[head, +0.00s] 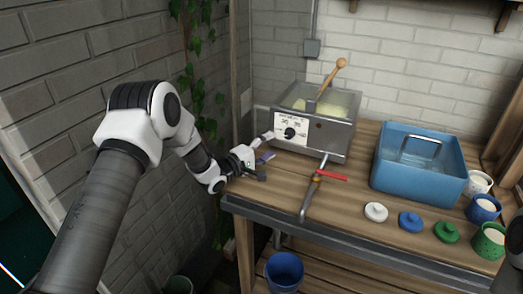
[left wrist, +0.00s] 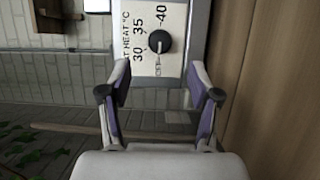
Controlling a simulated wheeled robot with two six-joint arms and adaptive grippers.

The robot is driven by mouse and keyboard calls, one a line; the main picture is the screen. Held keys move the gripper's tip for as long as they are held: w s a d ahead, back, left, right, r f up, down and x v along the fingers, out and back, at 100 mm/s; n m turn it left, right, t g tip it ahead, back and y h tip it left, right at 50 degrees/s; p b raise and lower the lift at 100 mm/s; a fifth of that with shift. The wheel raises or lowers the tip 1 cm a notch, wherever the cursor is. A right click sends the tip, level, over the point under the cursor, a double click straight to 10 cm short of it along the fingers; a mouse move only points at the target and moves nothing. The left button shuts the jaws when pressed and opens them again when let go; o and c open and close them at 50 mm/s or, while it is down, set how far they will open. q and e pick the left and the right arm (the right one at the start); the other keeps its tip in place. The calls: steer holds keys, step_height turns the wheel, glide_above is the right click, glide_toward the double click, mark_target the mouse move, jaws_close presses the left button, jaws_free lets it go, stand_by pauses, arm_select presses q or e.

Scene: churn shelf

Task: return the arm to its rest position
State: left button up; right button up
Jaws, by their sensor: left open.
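My left arm reaches in from the left in the head view, bent at the elbow. My left gripper (head: 267,147) is open and empty, beside the left front corner of a metal vat (head: 331,136). In the left wrist view the gripper (left wrist: 160,75) has its two purple-lined fingers spread wide, with nothing between them. Beyond the fingertips is the vat's white panel with a black dial (left wrist: 160,41) and the numbers 30, 35 and 40. The dial (head: 290,133) also shows in the head view. I cannot tell whether a fingertip touches the vat. My right gripper is not in view.
A wooden-handled tool (head: 333,75) stands in the vat's pale contents. A tap with a red lever (head: 331,175) is at its front. A blue tub (head: 418,184), several lids and cups stand to the right. A blue bucket (head: 284,270) is below. Brick wall and vines are left.

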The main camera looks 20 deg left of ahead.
arm_select(q)
steer(key=v, duration=0.3)
steer(key=shift+s+a, duration=0.15)
steer(key=shift+s, duration=0.25)
